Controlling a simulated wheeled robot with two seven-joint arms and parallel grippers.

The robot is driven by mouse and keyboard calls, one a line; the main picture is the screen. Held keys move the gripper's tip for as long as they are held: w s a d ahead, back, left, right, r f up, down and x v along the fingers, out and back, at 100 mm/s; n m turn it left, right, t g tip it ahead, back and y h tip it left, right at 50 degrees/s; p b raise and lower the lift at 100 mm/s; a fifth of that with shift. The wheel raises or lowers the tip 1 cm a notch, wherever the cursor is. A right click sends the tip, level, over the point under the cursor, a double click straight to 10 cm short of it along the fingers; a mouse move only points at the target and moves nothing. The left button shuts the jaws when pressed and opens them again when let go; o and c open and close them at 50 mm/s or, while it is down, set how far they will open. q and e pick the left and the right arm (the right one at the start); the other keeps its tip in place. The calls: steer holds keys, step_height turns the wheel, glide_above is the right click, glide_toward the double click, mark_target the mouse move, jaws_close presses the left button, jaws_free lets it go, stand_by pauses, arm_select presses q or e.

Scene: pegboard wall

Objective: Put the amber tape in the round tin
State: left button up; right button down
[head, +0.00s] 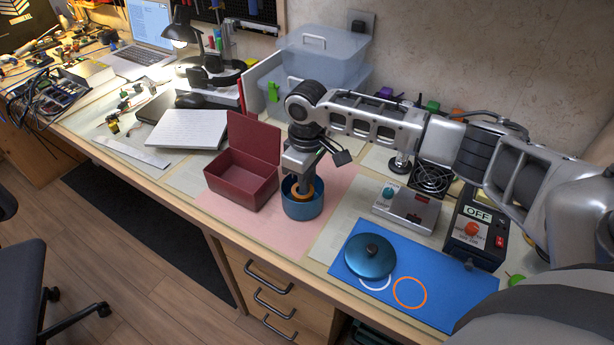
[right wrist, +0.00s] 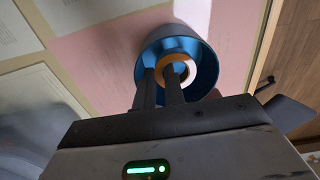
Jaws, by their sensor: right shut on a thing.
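The round blue tin (head: 302,211) stands open on the pink mat, right of the red box. The amber tape (head: 305,197) is a small orange ring inside the mouth of the tin. My right gripper (head: 300,186) reaches down into the tin and is shut on the tape. In the right wrist view the two fingers (right wrist: 162,73) hold the edge of the tape (right wrist: 190,68) within the rim of the tin (right wrist: 211,62). Whether the tape touches the tin's floor cannot be told. My left gripper is not in view.
An open red box (head: 240,185) stands close left of the tin. A blue round lid (head: 369,262) lies on the blue mat (head: 450,296). A grey switch box (head: 404,208) and a black OFF unit (head: 474,233) stand to the right. Clear plastic bins (head: 318,60) stand behind.

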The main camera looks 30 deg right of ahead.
steer(key=shift+f, duration=0.4)
steer(key=c, duration=1.8)
jaws_free()
steer(key=shift+o, duration=0.2)
steer(key=shift+r, duration=0.6)
step_height(320, 180, up, 12)
steer(key=shift+s, duration=0.1)
